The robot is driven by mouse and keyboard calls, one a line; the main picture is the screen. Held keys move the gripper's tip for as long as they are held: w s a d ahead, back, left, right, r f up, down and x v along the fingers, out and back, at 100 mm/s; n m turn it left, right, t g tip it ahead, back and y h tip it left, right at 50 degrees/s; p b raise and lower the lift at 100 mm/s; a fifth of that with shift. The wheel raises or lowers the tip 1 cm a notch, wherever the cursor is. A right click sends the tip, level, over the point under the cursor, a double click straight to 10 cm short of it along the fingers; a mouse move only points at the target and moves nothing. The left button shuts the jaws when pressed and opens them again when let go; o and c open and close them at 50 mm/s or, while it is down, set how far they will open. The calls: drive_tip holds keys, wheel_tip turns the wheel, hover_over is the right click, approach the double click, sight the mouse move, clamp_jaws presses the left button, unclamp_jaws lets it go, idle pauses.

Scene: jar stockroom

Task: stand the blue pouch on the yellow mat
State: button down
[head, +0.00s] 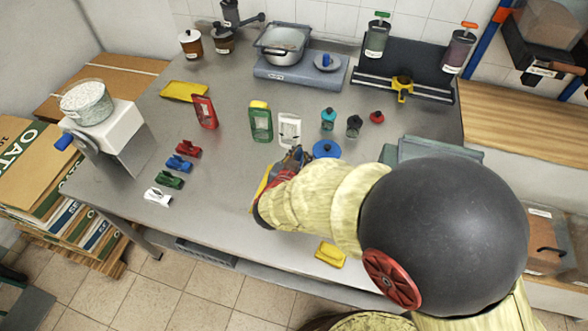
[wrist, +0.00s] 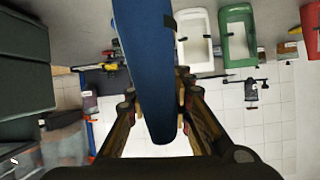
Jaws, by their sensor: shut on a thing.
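The blue pouch (wrist: 148,70) is between the fingers of my gripper (wrist: 155,112) in the wrist view, with its rounded end toward the gripper. My gripper (head: 291,160) is shut on it. In the head view my arm and gripper mostly hide the pouch, and I cannot tell its tilt or height over the table. A flat yellow mat (head: 183,91) lies at the back left of the table, apart from my gripper, with nothing on it. Another yellow thing (head: 262,184) shows beside my gripper, partly hidden by my arm.
A red pouch (head: 205,111), green pouch (head: 261,122) and white pouch (head: 289,129) stand between gripper and mat. Several coloured clips (head: 178,163) lie front left. A blue round thing (head: 326,149) and small bottles (head: 328,118) are right of the gripper. A pot (head: 283,42) stands behind.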

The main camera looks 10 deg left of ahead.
drive_tip(key=f+b, duration=0.1)
drive_tip(key=a+f, duration=0.1)
drive_tip(key=f, duration=0.1)
drive_tip(key=a+f+b, duration=0.1)
drive_tip(key=f, duration=0.1)
drive_tip(key=shift+f+b, duration=0.15)
drive_tip(key=shift+b, duration=0.2)
drive_tip(key=shift+f, duration=0.1)
drive_tip(key=c, duration=1.6)
unclamp_jaws()
drive_tip(key=shift+o, duration=0.2)
drive_tip(key=p+v, duration=0.4)
drive_tip(key=v, duration=0.8)
